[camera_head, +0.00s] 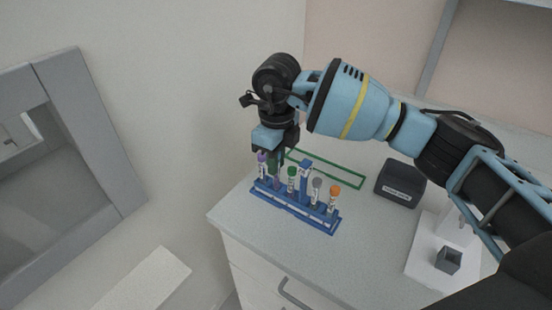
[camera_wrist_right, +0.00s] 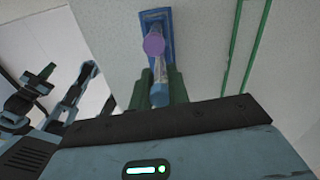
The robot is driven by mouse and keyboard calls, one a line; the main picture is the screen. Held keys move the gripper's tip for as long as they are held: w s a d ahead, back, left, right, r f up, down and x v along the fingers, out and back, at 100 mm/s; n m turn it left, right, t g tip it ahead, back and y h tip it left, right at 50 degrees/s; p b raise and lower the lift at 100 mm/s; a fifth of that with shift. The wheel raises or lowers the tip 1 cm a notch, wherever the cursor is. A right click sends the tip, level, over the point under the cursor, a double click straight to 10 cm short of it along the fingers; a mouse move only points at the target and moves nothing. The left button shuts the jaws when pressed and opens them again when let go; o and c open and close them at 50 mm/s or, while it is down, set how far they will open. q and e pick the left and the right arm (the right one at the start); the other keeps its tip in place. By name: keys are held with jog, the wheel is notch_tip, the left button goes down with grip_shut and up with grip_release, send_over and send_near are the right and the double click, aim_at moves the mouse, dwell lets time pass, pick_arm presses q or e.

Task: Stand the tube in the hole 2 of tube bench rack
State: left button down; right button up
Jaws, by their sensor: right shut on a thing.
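The blue tube bench rack (camera_head: 310,218) stands on the counter with several capped tubes in a row. My right gripper (camera_head: 275,163) points down over the rack's left end, its dark green fingers shut on the tube. In the right wrist view the clear tube (camera_wrist_right: 160,92) lies between the fingers of the right gripper (camera_wrist_right: 158,90), with a purple cap (camera_wrist_right: 153,45) just above it. In the head view a purple cap (camera_head: 262,157) shows left of the fingers. The fingers hide the tube's lower end and hole; I cannot tell how deep it sits. My left gripper is not in view.
Green-capped (camera_head: 292,172), grey-capped (camera_head: 317,184) and orange-capped (camera_head: 335,190) tubes stand farther right in the rack. A green outline (camera_head: 335,168) lies behind it. A dark labelled box (camera_head: 400,185) and a white stand (camera_head: 430,250) are at right. The counter in front is clear.

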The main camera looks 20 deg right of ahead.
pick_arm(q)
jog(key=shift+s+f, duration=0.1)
pick_arm(e)
jog(key=shift+f, duration=0.65)
jog(key=o, duration=0.9)
notch_tip(320, 180, up, 8)
jog(key=shift+f, duration=0.1)
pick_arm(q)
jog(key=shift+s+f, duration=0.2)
pick_arm(e)
jog(key=shift+s, duration=0.1)
dwell(0.7)
